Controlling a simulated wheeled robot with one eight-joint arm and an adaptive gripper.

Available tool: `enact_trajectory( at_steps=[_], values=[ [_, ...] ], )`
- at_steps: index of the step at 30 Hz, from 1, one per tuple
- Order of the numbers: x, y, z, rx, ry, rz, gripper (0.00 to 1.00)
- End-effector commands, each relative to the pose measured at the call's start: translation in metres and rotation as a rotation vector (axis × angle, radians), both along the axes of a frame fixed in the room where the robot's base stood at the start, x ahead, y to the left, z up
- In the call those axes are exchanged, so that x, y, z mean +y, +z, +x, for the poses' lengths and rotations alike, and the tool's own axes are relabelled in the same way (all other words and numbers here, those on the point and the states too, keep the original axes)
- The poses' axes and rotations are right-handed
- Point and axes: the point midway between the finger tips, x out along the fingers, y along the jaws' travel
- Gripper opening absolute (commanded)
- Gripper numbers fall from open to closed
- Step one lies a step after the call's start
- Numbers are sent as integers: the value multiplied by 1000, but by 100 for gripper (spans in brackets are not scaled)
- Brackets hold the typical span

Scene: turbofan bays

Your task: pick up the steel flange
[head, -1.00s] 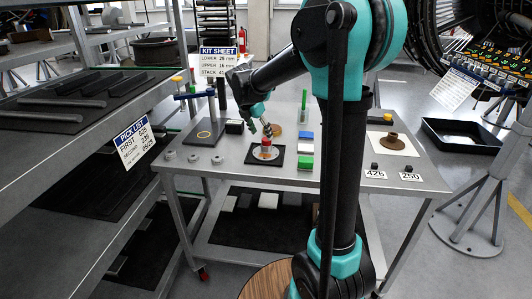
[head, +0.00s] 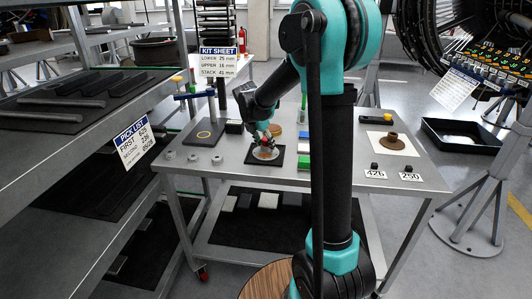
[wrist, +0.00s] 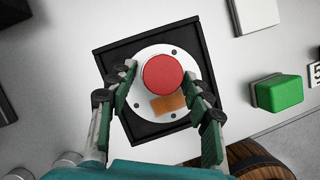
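The steel flange (wrist: 150,112) is a pale round disc with bolt holes around its rim, a red round top (wrist: 163,75) and an orange patch. It lies on a black square pad (wrist: 112,58). In the head view the flange (head: 265,155) is near the table's front, its upper part mostly hidden by my gripper (head: 267,137). In the wrist view my gripper (wrist: 160,72) is open above the flange, one finger on each side of the red top. A gap shows at the left finger; the right finger looks very close, and contact cannot be told.
A green block (wrist: 279,93) lies right of the pad. A blue-handled T-shaped tool (head: 194,95) stands on the left behind a dark ringed plate (head: 203,134). A brown flanged part (head: 393,142) sits on white paper at right. Small grey pieces (head: 217,159) lie at front left.

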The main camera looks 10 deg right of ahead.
Motion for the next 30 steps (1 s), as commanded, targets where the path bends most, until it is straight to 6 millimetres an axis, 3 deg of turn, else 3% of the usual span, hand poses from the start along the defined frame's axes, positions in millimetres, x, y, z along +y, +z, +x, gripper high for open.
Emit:
enact_trajectory(
  at_steps=[1,11,23,30],
  values=[
    [0,0,0,0,0,0,40],
    [0,0,0,0,0,0,0],
    [0,1,0,0,0,0,0],
    [0,13,0,0,0,0,0]
  ],
)
